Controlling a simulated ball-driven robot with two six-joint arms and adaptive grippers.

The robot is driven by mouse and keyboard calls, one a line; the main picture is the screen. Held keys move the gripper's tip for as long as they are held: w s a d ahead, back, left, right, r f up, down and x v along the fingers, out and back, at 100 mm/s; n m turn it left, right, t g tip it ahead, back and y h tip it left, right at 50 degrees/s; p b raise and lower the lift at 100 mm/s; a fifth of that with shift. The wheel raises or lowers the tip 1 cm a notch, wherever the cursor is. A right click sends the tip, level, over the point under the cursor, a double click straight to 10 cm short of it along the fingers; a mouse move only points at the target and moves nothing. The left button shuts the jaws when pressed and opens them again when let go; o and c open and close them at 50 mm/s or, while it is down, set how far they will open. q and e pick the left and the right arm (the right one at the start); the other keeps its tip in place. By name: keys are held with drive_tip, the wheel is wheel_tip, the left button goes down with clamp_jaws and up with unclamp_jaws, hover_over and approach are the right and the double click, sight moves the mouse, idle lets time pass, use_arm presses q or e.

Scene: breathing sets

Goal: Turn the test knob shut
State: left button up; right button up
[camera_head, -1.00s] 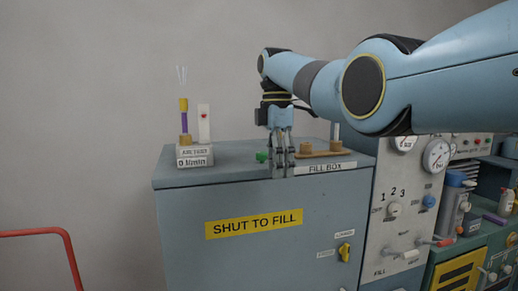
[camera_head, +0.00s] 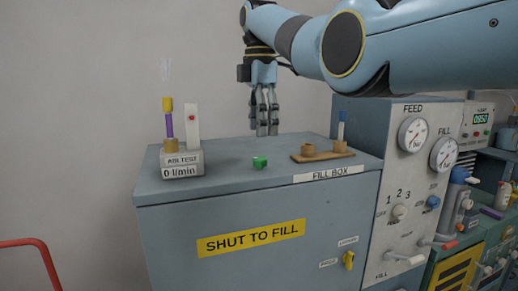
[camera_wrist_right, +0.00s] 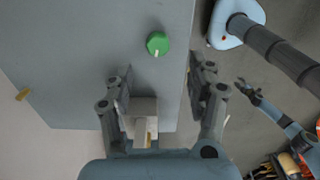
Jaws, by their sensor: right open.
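The small green test knob (camera_head: 260,162) sits on top of the grey fill box (camera_head: 165,225). In the right wrist view the knob (camera_wrist_right: 157,43) is round with a pale pointer mark, beyond my fingertips. My right gripper (camera_head: 265,133) hangs fingers-down above the box top, above and apart from the knob. Its fingers (camera_wrist_right: 160,88) are spread with nothing held; a pale block shows between and below them. The air test stand (camera_head: 182,164) at the box's left reads 0 l/min. A small dark claw (camera_wrist_right: 250,92), probably my left gripper, shows at the wrist view's right.
A wooden plate (camera_head: 323,156) with a peg and a blue-tipped post is right of the knob. The gauge panel (camera_head: 400,190) rises at the box's right. A red rail (camera_head: 35,245) is at lower left.

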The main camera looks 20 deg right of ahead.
sight(260, 158)
wheel_tip(260, 158, down, 4)
drive_tip(key=shift+r+p, duration=0.2)
drive_tip(key=shift+p, duration=0.35)
drive_tip(key=f, duration=0.2)
drive_tip(key=shift+w+f+p, duration=0.25)
drive_tip(key=shift+f+p, duration=0.05)
drive_tip(key=shift+f, duration=0.05)
drive_tip(key=shift+s+f, duration=0.1)
drive_tip(key=shift+f, duration=0.45)
use_arm(q)
drive_tip(key=shift+s+r, duration=0.15)
drive_tip(key=shift+r, duration=0.4)
drive_tip(key=shift+s+r, duration=0.15)
drive_tip(key=shift+r, duration=0.4)
use_arm(e)
drive_tip(key=c, duration=1.1)
